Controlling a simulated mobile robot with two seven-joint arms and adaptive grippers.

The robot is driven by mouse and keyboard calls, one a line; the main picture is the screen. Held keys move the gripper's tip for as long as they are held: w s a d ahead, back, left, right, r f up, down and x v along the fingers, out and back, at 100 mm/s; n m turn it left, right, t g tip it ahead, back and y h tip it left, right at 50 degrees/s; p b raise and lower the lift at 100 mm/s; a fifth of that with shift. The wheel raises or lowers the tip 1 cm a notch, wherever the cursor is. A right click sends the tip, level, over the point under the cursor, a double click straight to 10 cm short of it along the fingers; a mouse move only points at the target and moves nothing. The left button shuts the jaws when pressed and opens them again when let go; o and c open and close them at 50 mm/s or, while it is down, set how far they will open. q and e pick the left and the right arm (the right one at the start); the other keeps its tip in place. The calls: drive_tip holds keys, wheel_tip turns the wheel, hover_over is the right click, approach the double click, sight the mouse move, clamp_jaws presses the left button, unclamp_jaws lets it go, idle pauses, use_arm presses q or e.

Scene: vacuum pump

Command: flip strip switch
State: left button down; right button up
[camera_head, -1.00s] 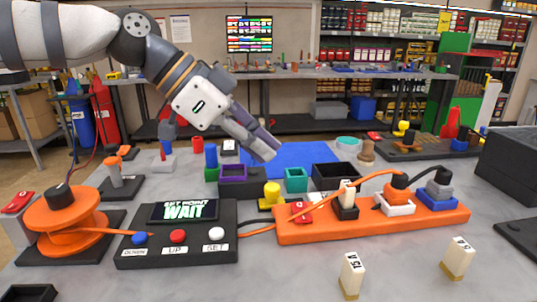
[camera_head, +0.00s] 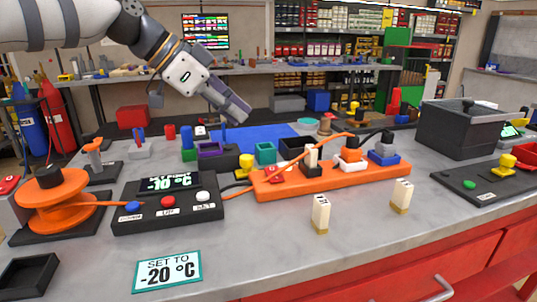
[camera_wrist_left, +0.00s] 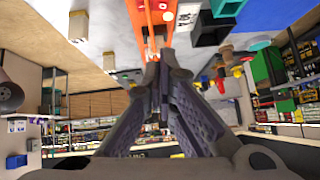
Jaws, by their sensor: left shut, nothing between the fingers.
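The orange power strip (camera_head: 335,182) lies on the grey bench. Its red switch (camera_head: 274,174) is at the left end; I cannot tell which way it is tipped. A fuse-like white block and plugs sit in the strip, with an orange cord running over it. My left gripper (camera_head: 240,112) is shut and empty, held in the air above and behind the strip's left end, apart from it. In the left wrist view, the shut fingers (camera_wrist_left: 163,62) point toward the orange strip (camera_wrist_left: 150,18). My right gripper is not in view.
Left of the strip is a black control box (camera_head: 168,203) reading -10 °C. An orange cable reel (camera_head: 55,200) stands further left. Two white-and-tan blocks and a "SET TO -20 °C" card (camera_head: 167,270) lie in front. A dark grey box (camera_head: 460,130) stands at right.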

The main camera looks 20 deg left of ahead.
use_arm(q)
drive_tip(key=b, duration=0.1)
hover_over(268, 171)
drive_tip(key=f, duration=0.5)
drive_tip(key=s+f, duration=0.1)
drive_tip(key=f, duration=0.1)
drive_tip(key=shift+d+f, duration=0.15)
drive_tip(key=shift+d, duration=0.15)
drive_tip(key=f, duration=0.3)
drive_tip(key=shift+w+a, duration=0.1)
drive_tip(key=shift+w, duration=0.15)
drive_tip(key=shift+f, duration=0.35)
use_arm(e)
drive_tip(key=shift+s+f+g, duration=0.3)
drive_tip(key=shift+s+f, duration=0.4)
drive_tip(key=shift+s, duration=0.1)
